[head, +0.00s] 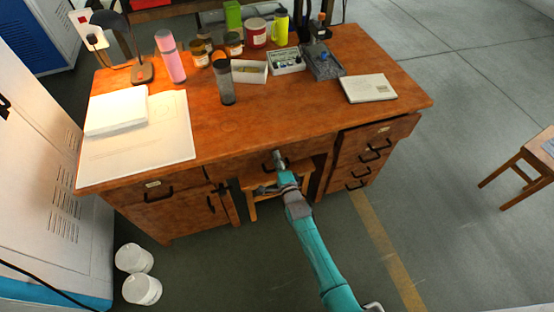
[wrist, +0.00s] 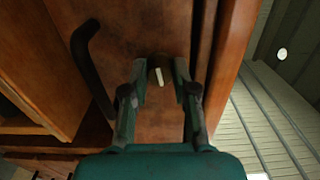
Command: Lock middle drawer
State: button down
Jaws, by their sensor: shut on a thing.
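The middle drawer (head: 243,165) is the wide wooden drawer under the desk top, and its front looks flush with the desk. In the wrist view the drawer front (wrist: 130,30) fills the middle, with its black bar handle (wrist: 91,65) to the left of my gripper. My gripper (head: 279,157) is at this drawer front, and in the wrist view my gripper (wrist: 159,68) has a small pale key-like piece (wrist: 159,77) between its fingers. A dark spot, perhaps the lock, is just behind this piece. My fingers hide part of the front.
The desk top (head: 300,110) holds a lamp, bottles, jars, trays and a book (head: 368,88). A wooden stool (head: 262,188) stands under the desk beneath my gripper. Side drawers (head: 365,160) are at right. Two white buckets (head: 141,289) stand at left. Floor at right is mostly free.

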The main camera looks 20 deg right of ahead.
jog(key=shift+m, duration=0.6)
jog(key=c, duration=0.9)
grip_release()
jog(key=shift+s, duration=0.15)
jog(key=s, duration=1.1)
jog(key=shift+s, duration=0.35)
